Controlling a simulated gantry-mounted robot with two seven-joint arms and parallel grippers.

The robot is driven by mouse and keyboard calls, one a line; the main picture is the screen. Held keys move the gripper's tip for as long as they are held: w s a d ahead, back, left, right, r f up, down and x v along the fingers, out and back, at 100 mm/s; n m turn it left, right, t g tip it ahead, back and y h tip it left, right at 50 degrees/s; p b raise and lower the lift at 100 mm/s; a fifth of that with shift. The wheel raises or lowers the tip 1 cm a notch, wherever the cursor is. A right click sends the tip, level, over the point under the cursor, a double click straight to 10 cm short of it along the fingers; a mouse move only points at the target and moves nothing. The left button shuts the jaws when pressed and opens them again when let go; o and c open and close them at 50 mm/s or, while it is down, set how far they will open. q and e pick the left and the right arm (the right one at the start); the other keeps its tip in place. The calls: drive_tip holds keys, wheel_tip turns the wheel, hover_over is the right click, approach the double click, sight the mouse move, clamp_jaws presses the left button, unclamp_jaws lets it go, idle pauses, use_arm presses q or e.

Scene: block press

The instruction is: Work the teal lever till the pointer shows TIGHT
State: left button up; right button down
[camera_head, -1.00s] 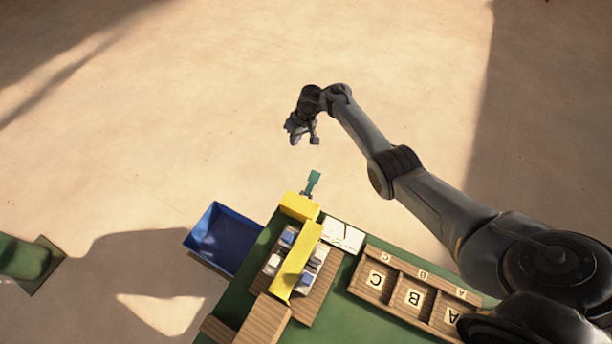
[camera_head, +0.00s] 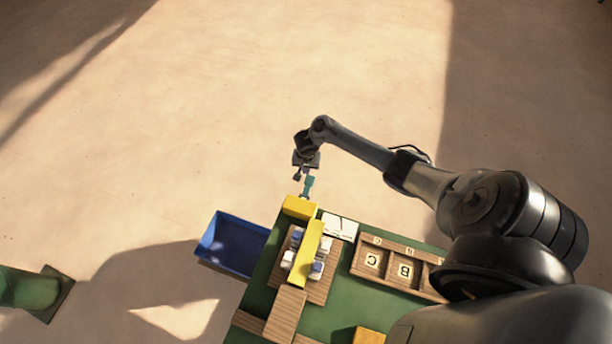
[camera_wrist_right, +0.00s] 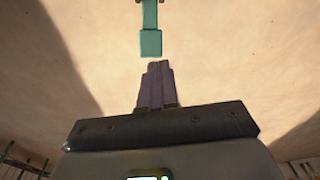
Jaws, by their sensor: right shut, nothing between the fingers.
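The teal lever (camera_head: 308,187) sticks out from the far end of the yellow press (camera_head: 299,208). Its squared end also shows in the right wrist view (camera_wrist_right: 151,43). My right gripper (camera_head: 301,175) is just beyond the lever's free end, shut and empty. In the right wrist view its closed fingers (camera_wrist_right: 155,68) point at the lever's end, with a small gap in the picture; I cannot tell whether they touch. A white card (camera_head: 340,227) lies beside the press; its marks and any pointer are too small to read. My left gripper is out of view.
White and blue blocks (camera_head: 316,270) sit by the yellow bar (camera_head: 305,254). A blue bin (camera_head: 235,243) is left of the green table (camera_head: 325,310). A wooden tray (camera_head: 390,266) with lettered compartments is to the right. Open floor lies beyond the lever.

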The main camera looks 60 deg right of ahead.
sight(310, 180)
drive_tip(key=shift+s+f, duration=0.15)
drive_tip(key=shift+s, duration=0.55)
drive_tip(key=f+b, duration=0.1)
drive_tip(key=b, duration=0.1)
drive_tip(key=f+b, duration=0.4)
drive_tip(key=b, duration=0.1)
drive_tip(key=shift+w+d+f, duration=0.15)
drive_tip(key=shift+d+f, duration=0.1)
drive_tip(key=shift+d, duration=0.05)
drive_tip(key=shift+d+f+b, duration=0.1)
drive_tip(key=shift+f+b, duration=0.5)
drive_tip(key=shift+b, duration=0.45)
drive_tip(key=shift+f, duration=0.1)
